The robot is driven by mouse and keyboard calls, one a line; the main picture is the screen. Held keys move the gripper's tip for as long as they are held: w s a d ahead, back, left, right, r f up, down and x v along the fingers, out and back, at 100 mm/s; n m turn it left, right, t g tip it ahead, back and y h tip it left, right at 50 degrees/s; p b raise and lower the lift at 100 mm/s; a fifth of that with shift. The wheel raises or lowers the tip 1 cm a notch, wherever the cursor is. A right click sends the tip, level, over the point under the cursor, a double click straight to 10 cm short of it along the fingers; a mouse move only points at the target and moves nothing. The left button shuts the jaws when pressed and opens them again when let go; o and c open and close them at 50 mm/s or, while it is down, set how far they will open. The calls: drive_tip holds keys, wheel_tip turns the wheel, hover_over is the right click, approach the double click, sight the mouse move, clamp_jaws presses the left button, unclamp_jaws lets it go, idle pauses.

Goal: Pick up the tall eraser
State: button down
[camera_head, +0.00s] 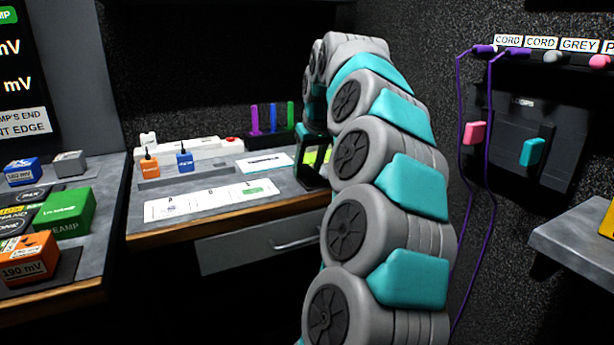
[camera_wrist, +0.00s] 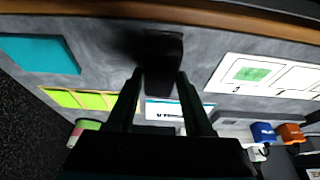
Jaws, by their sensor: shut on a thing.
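A tall, dark block, which looks like the tall eraser (camera_wrist: 164,52), stands between the fingertips of my gripper (camera_wrist: 160,78) in the wrist view. The two black fingers are shut on it, one on each side. Its shadow falls on the grey desk to its left. I cannot tell whether its base touches the desk or is just above it. In the head view my gripper (camera_head: 311,178) points down over the right end of the desk; the eraser cannot be made out there.
The grey desk (camera_head: 220,218) carries a white card (camera_head: 265,162), a labelled white strip (camera_head: 211,200), orange (camera_head: 149,166) and blue (camera_head: 185,161) blocks, and several upright pens behind. A teal pad (camera_wrist: 40,53) and yellow-green notes (camera_wrist: 92,100) lie near the gripper. Purple cords hang at right.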

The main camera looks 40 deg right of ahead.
sight(304, 168)
drive_tip(key=shift+r, duration=0.1)
drive_tip(key=shift+r, duration=1.6)
drive_tip(key=s+a+r+b, duration=0.1)
drive_tip(key=s+a+b, duration=0.1)
drive_tip(key=s+a, duration=0.7)
drive_tip(key=s, duration=0.4)
drive_tip(key=shift+r, duration=0.3)
drive_tip(key=shift+a, duration=0.1)
